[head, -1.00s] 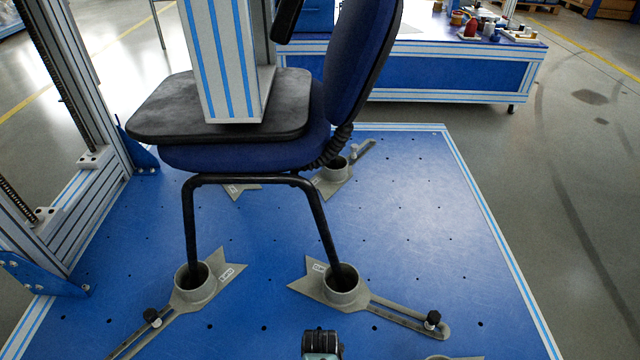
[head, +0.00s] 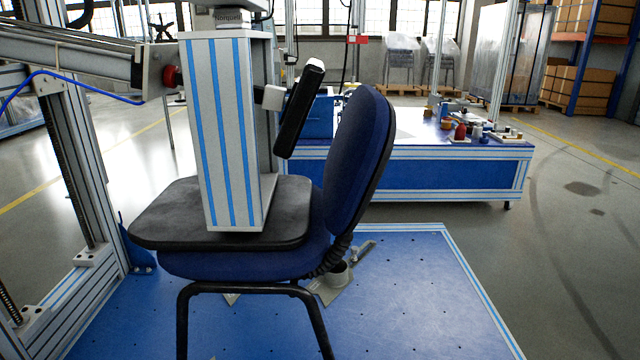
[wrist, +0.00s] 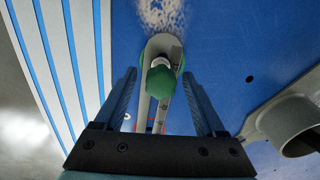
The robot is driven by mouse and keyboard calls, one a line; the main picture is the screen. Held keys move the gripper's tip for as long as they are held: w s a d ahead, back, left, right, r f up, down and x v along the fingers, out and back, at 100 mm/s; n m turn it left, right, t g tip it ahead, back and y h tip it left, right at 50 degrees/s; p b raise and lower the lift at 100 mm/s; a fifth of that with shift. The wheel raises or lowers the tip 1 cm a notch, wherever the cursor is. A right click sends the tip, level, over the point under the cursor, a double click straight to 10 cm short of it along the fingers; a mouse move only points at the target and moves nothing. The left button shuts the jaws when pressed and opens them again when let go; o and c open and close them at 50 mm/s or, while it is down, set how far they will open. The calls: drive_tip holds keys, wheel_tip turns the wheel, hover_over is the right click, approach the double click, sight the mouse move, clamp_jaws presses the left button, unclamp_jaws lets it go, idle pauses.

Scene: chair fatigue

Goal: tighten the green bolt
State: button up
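The green bolt (wrist: 161,82) shows in the wrist view, with a rounded green head at the end of a grey slotted bracket arm (wrist: 145,104) on the blue platform. My gripper (wrist: 158,74) is open, with one finger on each side of the bolt. Gaps show between the fingers and the bolt head, and the gripper looks empty. How far the fingertips are from the bolt in depth is hard to tell. The head view shows neither the green bolt nor my gripper.
A blue office chair (head: 359,150) stands on the blue platform (head: 420,290), under a striped test column (head: 225,130). A grey cup (wrist: 292,122) is at right in the wrist view. A workbench (head: 420,172) with small items stands behind. Floor at right is clear.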

drive_tip(key=n, duration=0.3)
drive_tip(key=shift+n, duration=0.4)
drive_tip(key=n, duration=0.4)
idle(0.4)
drive_tip(key=n, duration=0.4)
